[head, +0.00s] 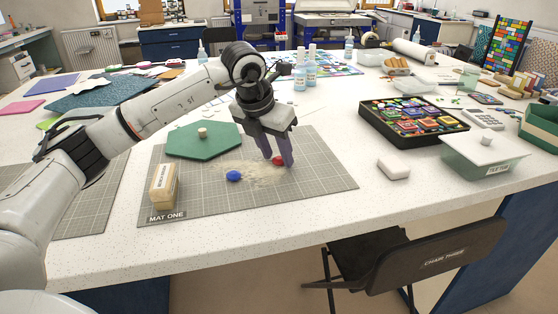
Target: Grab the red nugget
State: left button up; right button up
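The red nugget (278,160) is on the grey cutting mat labelled MAT ONE (325,178), at the edge of a pale, dusty patch. My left gripper (278,159) points down over it, with one finger on either side. The fingers partly cover the nugget, and I cannot tell whether they press on it or stand slightly apart from it. My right gripper is not in view.
A blue nugget (233,175) lies left of the red one. A green hexagonal board (190,144) with a small knob and a wooden block (163,187) are on the mat's left side. A black tray of coloured pieces (375,118) stands to the right.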

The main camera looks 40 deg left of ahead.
pick_arm(q)
jog(key=c, duration=0.8)
